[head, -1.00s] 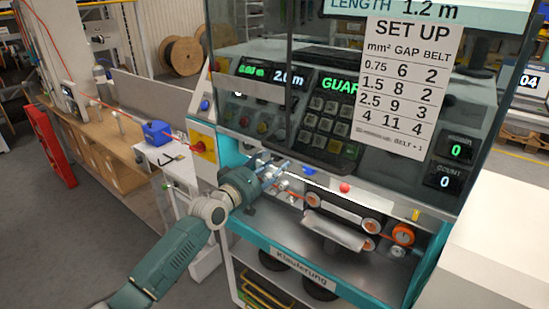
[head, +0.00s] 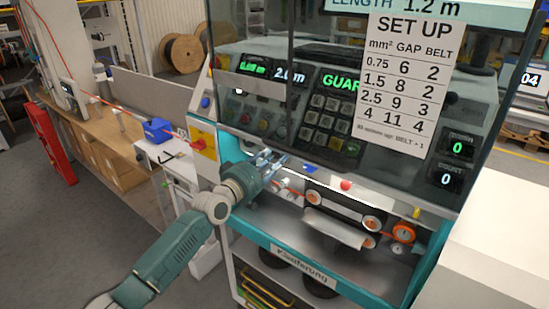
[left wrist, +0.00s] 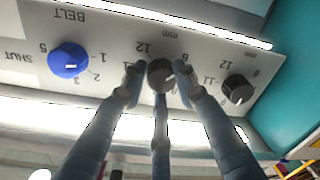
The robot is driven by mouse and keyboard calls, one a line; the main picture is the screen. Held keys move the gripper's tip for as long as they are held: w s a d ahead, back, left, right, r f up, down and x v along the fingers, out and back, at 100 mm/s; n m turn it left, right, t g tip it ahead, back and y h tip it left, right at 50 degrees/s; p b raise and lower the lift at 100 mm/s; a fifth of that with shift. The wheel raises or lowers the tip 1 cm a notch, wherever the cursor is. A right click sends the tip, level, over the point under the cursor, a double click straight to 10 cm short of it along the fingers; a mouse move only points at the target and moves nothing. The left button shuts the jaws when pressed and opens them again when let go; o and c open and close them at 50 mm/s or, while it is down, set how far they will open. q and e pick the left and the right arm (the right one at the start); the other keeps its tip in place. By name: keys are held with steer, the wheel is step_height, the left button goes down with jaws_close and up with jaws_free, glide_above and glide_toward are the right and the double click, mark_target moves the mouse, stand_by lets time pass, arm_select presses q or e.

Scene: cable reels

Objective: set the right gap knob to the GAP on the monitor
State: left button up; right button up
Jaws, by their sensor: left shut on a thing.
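In the left wrist view, which is upside down, my left gripper (left wrist: 158,82) is shut on a dark round knob (left wrist: 160,74), the right gap knob, between the blue BELT knob and another dark knob. A light pointer mark shows on its face, and "12", "6" and "mm" are printed around it; the fingers hide part of the scale. The other dark gap knob (left wrist: 238,90) is at the picture's right. In the head view my left gripper (head: 266,161) is at the machine's front panel. The monitor (head: 430,6) shows "LENGTH 1.2 m"; no GAP line is in view.
The blue BELT knob (left wrist: 69,60) is beside the held knob; it also shows in the head view (head: 310,169). A SET UP sheet (head: 408,80) lists mm², GAP and BELT. Rollers with orange cable (head: 402,232) lie below right. A red button (head: 346,185) is nearby.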

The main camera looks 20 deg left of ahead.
arm_select(q)
steer(key=shift+f+m, duration=0.3)
steer(key=shift+f, duration=0.05)
arm_select(e)
steer(key=shift+d+f, duration=0.3)
steer(key=shift+d, duration=0.15)
